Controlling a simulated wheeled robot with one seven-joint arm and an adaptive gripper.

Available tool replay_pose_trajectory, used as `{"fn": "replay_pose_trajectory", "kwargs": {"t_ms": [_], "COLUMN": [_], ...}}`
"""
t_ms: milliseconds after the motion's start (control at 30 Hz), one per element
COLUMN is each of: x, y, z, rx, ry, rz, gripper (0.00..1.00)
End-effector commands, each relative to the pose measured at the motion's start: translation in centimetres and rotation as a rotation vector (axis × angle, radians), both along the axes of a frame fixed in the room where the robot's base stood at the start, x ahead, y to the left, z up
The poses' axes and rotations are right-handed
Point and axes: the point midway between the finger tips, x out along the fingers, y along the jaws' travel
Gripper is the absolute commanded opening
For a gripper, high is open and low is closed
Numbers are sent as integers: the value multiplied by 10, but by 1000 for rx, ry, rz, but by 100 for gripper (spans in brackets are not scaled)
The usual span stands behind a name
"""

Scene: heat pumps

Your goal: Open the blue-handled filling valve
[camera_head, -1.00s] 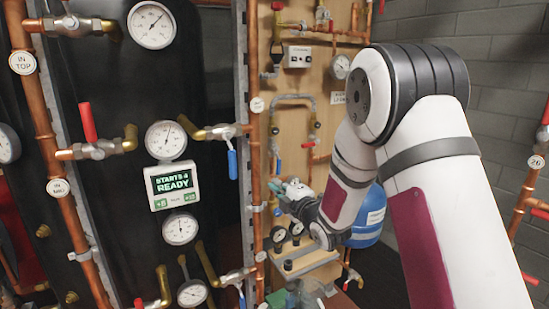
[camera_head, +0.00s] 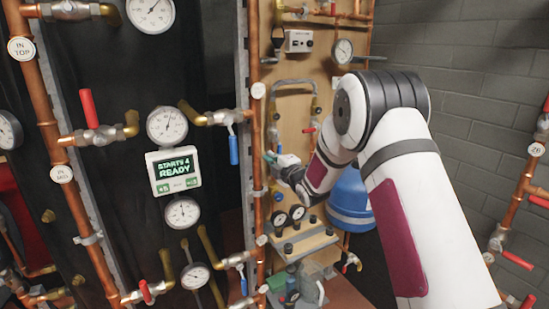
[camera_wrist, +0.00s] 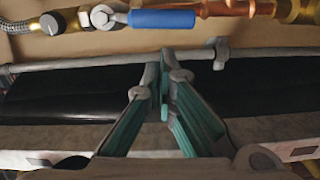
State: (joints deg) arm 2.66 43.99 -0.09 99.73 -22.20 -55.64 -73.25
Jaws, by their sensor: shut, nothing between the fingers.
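In the wrist view, a valve with a blue lever handle (camera_wrist: 162,18) lies along the top edge, in line with a braided hose and brass and copper fittings. The handle runs along the pipe line in that picture. My gripper (camera_wrist: 164,85) is shut and empty, its teal fingers together below the handle in the picture, apart from it. In the head view my gripper (camera_head: 271,158) is at the wooden board, beside the vertical copper pipe. It hides the part of the board behind it, and the blue handle there cannot be made out.
Other blue handles hang left of the copper pipe, one upper (camera_head: 233,150) and one lower (camera_head: 243,286). Red-handled valves (camera_head: 87,108) and gauges (camera_head: 167,126) stand further left. A blue tank (camera_head: 348,203) is behind my arm. A grey bar (camera_wrist: 100,63) crosses the wrist view.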

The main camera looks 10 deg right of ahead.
Motion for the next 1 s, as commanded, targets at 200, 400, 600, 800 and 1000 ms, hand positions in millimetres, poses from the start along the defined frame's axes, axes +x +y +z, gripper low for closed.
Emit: {"fn": "replay_pose_trajectory", "kwargs": {"t_ms": [200,400,600,800,1000], "x": [6,6,6,10,12], "y": [-9,-10,-10,-17,-24], "z": [-2,-1,-2,-6,-5], "rx": [0,0,-6,-57,-93], "ry": [1,1,-2,-19,-30], "rz": [2,2,2,3,-1], "gripper": [0,0,0,0,0]}}
